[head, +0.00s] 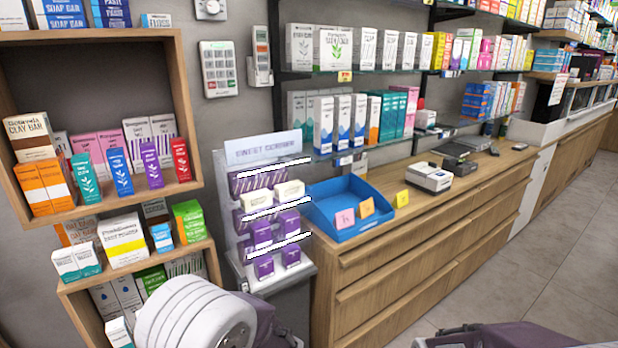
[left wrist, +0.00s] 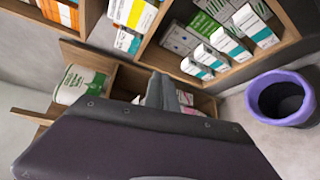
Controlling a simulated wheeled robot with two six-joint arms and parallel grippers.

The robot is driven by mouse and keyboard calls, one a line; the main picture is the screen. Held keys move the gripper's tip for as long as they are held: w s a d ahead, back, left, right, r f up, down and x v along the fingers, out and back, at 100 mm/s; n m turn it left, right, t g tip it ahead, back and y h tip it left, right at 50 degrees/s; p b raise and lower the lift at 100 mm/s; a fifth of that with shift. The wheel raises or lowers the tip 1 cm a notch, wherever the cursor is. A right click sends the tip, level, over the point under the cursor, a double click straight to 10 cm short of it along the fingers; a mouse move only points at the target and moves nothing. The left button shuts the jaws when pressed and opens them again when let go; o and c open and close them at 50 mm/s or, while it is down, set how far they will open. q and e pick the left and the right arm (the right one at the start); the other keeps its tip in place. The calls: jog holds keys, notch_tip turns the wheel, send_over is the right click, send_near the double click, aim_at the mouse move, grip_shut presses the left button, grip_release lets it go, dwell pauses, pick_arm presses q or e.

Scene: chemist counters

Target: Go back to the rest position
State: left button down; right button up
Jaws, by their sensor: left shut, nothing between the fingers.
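My left gripper (left wrist: 161,88) shows in the left wrist view with its two fingers together and nothing between them. It is in front of the wooden shelf boxes (left wrist: 205,97) and appears free of the goods. In the head view a white rounded part of my left arm stands at the bottom left, in front of the lower shelf; the left gripper itself is hidden there. Part of my right arm shows at the bottom right edge of the head view, but its gripper is out of view.
Wooden shelves (head: 101,38) with boxed goods stand close at the left. A white display stand (head: 262,150) and a wooden counter (head: 375,255) with a blue tray (head: 345,195) are ahead. A purple bin (left wrist: 254,102) stands on the floor. Open floor (head: 545,245) lies at right.

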pick_arm(q)
jog(key=s+a+f+n+g+h, duration=0.1)
jog(key=s+a+f+n+g, duration=0.1)
jog(key=s+a+n+g, duration=0.4)
jog(key=s+d+f+n+g+h, duration=0.35)
jog(key=s+f+n+h, duration=0.4)
jog(key=s+n, duration=0.55)
jog(key=w+d+f+n+t+h, duration=0.1)
jog(key=w+d+n+t+h, duration=0.15)
jog(key=d+n, duration=0.5)
jog(key=w+d+f+n+t+h, duration=0.1)
jog(key=w+d+f+n+h, duration=0.2)
jog(key=n, duration=0.7)
notch_tip(320, 180, up, 15)
jog(key=d+n+p, duration=0.1)
jog(key=p, duration=1.2)
jog(key=shift+w+n+t+h+p, duration=0.3)
jog(key=shift+n+t+p, duration=0.05)
jog(key=shift+t, duration=0.05)
